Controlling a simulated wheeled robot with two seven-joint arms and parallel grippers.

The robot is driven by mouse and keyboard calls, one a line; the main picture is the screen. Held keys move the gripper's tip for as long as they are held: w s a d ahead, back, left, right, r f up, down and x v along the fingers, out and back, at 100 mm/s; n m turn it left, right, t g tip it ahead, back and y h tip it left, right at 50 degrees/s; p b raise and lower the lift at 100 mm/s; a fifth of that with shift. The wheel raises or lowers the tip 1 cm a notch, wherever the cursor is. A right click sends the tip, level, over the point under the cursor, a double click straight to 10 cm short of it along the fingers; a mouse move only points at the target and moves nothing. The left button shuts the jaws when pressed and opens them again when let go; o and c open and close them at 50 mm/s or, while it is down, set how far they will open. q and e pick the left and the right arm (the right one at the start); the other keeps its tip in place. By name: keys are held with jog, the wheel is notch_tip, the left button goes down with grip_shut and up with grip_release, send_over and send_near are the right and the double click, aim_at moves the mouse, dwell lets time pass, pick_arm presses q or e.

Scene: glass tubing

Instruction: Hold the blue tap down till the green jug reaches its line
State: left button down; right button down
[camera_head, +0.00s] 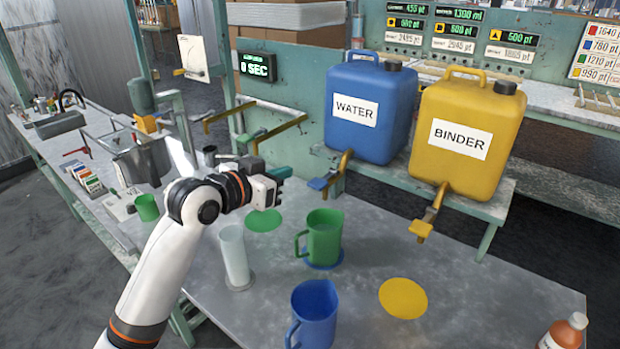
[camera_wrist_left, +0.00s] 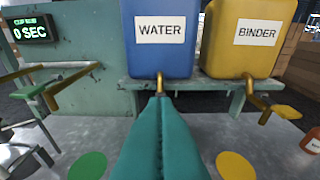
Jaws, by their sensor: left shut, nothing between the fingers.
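The blue tap (camera_head: 318,184) sits at the end of the brass pipe below the blue WATER tank (camera_head: 369,112). The green jug (camera_head: 326,238) stands upright on a blue disc (camera_head: 324,262) on the table, in front of that tap. Its fill line and level cannot be made out. My left gripper (camera_head: 284,173) is shut and empty, just left of the blue tap and apparently apart from it. In the left wrist view its teal fingers (camera_wrist_left: 159,105) are together and hide the jug and tap lever; the brass pipe (camera_wrist_left: 160,82) shows above them.
A blue jug (camera_head: 313,312) stands near the front and a pale cylinder (camera_head: 233,256) left of the green jug. The yellow BINDER tank (camera_head: 466,133) has its own tap (camera_head: 420,229) at right. A display (camera_head: 256,67) reads 0 SEC. An orange bottle (camera_head: 565,333) stands front right.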

pick_arm(q)
jog(key=shift+w, duration=0.1)
jog(key=p, duration=0.2)
send_over(324, 179)
jog(key=s+a, duration=0.3)
jog(key=s, duration=0.1)
notch_tip(324, 179, down, 2)
jog(key=shift+w+f+p, duration=0.15)
jog(key=shift+f+p, duration=0.4)
jog(key=shift+f, duration=1.7)
notch_tip(324, 179, down, 4)
jog(key=t+h+b, duration=0.2)
jog(key=t+b, duration=0.1)
jog(key=b, duration=1)
jog(key=shift+a+r, duration=0.1)
jog(key=shift+r, duration=0.1)
